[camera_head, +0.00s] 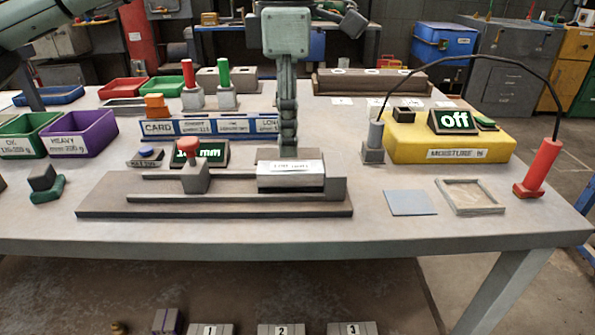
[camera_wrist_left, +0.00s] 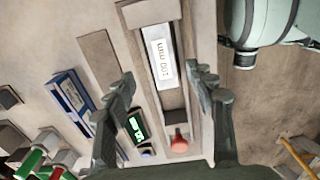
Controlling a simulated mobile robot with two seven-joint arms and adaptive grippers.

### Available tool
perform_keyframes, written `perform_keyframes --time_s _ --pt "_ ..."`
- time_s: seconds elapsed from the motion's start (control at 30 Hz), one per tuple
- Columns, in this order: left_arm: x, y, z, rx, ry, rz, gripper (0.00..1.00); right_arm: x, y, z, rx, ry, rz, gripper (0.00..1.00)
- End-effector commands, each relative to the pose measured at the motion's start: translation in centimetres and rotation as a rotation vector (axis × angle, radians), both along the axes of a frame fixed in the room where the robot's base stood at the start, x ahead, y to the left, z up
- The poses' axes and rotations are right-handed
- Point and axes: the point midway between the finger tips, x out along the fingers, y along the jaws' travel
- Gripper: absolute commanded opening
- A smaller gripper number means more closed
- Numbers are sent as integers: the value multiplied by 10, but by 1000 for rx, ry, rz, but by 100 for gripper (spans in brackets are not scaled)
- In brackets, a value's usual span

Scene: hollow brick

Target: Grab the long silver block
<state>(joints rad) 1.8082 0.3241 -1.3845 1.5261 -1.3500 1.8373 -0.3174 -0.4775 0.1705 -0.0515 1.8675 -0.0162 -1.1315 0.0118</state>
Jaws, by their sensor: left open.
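The long silver block (camera_head: 291,186) lies flat in a grey measuring fixture (camera_head: 230,208) on the table, with a white label that appears to read 100 mm on its top. It also shows in the left wrist view (camera_wrist_left: 172,98), below the gripper. My left gripper (camera_head: 288,151) points down above and just behind the block in the head view. In the left wrist view its two fingers (camera_wrist_left: 162,78) are spread apart on either side of the fixture, with nothing between the tips. Contact with the block cannot be told. My right gripper is not in view.
A red knob (camera_head: 190,147) stands on the fixture left of the block, with a green-lettered display (camera_head: 212,152) behind it. A yellow moisture unit (camera_head: 445,142) and a red probe (camera_head: 541,165) stand to the right. Green and purple bins (camera_head: 85,135) are at the left.

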Motion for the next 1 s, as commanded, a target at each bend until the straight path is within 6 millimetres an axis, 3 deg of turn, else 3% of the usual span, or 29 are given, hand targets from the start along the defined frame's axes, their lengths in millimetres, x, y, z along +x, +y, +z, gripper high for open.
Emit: perform_keyframes --time_s 0.4,0.7,1.0 --pt "-4 -2 -55 0 1 0 55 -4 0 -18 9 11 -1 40" --pt "-4 -2 -61 0 0 -1 55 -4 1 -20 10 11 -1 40" --pt "-4 -2 -60 0 0 -1 19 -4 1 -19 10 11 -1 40"
